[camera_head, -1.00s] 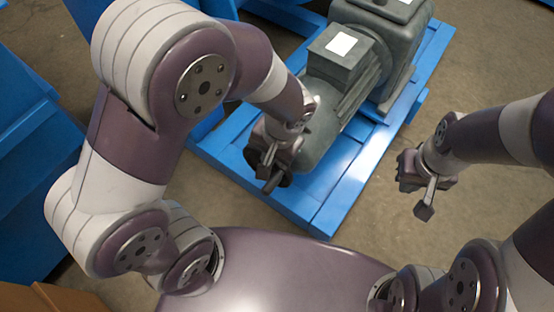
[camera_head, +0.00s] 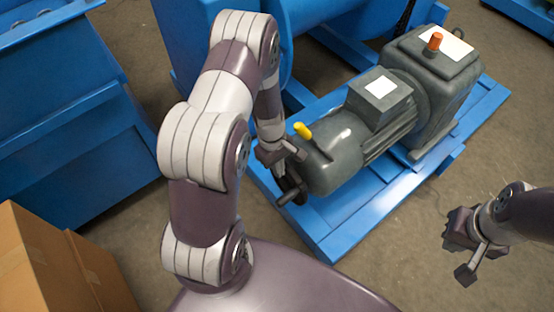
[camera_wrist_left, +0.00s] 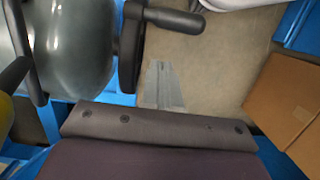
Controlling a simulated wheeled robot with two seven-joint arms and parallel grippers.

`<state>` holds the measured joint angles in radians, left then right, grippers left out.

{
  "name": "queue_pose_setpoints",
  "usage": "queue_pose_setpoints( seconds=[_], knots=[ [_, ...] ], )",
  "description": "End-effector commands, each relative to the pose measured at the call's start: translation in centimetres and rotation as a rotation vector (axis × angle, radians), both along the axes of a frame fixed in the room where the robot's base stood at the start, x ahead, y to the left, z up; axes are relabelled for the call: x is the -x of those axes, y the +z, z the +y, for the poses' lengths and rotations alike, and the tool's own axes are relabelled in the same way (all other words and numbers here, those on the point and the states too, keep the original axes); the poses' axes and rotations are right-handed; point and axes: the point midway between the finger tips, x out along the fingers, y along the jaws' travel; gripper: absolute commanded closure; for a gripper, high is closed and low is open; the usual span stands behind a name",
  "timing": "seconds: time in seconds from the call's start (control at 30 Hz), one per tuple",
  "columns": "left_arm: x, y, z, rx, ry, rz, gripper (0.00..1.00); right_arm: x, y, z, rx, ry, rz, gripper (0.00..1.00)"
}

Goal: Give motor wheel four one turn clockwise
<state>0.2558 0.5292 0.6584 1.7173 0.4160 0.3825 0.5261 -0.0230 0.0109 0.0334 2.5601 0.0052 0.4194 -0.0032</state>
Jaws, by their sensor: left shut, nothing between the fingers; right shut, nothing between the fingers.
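The grey motor (camera_head: 335,155) lies on a blue base frame. A dark handwheel (camera_head: 287,185) with a stub handle (camera_head: 288,198) sits at its near end. No number is readable on it. In the left wrist view the wheel (camera_wrist_left: 130,45) shows edge-on, with its handle (camera_wrist_left: 175,18) pointing right. My left gripper (camera_head: 290,153) is shut and empty, just above and beside the wheel; I cannot tell whether it touches it. My arm and gripper partly hide the wheel. My right gripper (camera_head: 465,268) is shut and empty over the floor at right.
A yellow lever (camera_head: 303,130) stands on the motor near my left gripper. An orange knob (camera_head: 435,42) tops the gearbox (camera_head: 430,75). The blue base frame (camera_head: 345,235) surrounds the motor. Cardboard boxes (camera_head: 45,270) stand at lower left. Floor is free between frame and right gripper.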

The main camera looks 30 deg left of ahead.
Motion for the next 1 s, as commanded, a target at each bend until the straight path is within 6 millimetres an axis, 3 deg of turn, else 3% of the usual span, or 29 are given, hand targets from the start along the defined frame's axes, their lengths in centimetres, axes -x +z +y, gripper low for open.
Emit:
queue_pose_setpoints(
  seconds=[0.07,0.3,0.77,1.0],
  knots=[
    [0.1,-2.0,-0.3,0.000,0.000,0.001,1.00,0.0,-1.1,0.0,0.000,0.000,0.000,1.00],
    [1.2,-3.3,-2.9,0.000,-0.002,0.000,1.00,0.0,-2.1,0.0,0.000,0.000,0.000,1.00],
    [1.3,-3.3,-3.3,-0.002,-0.001,-0.001,1.00,0.0,-2.1,0.0,0.000,0.000,0.000,1.00],
    [1.6,-3.2,-3.9,-0.048,-0.003,-0.014,1.00,0.0,-0.7,0.0,0.000,0.000,0.000,1.00]
  ],
)
